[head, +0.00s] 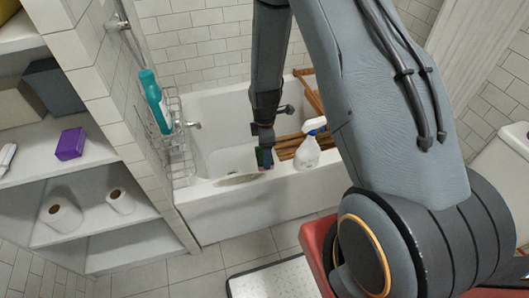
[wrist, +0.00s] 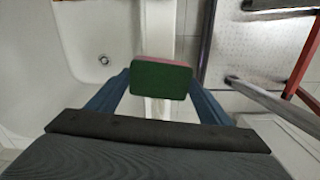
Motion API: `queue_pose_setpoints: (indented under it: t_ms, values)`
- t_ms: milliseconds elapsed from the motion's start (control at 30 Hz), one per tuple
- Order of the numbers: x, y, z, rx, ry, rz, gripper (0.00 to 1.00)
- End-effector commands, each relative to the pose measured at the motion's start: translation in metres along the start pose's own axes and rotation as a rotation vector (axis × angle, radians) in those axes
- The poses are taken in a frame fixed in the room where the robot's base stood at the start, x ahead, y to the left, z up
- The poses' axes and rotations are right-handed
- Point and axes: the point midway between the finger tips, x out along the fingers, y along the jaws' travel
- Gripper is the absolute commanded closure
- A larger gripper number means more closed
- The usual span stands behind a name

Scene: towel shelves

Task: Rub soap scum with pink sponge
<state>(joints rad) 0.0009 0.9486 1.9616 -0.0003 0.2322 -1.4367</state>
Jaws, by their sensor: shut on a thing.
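My gripper (head: 265,156) points down at the front rim of the white bathtub (head: 235,213). It is shut on the pink sponge, which has a dark green face and a pink layer (wrist: 160,79). In the wrist view the sponge sits between the two blue fingers, green face toward the camera. A dull grey-brown patch of soap scum (head: 236,180) lies on the tub rim, just left of the sponge in the head view. I cannot tell whether the sponge touches the rim. In the wrist view the sponge hides part of the rim, and I cannot make out the scum.
A white spray bottle (head: 307,152) stands on the rim close to the right of my gripper. A wooden rack (head: 290,141) lies across the tub behind it. A wire rack (head: 181,160) with a teal bottle (head: 155,102) is at the left. The tub drain (wrist: 104,60) shows.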

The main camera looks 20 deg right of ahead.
Motion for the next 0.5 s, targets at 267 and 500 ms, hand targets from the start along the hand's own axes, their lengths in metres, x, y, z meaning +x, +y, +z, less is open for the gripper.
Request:
queue_pose_setpoints:
  t_ms: [267, 500]
  values:
    - [0.010, 0.002, 0.000, -0.137, 0.000, 0.001, 0.45]
    - [0.024, 0.003, -0.001, -0.137, 0.000, 0.001, 0.45]
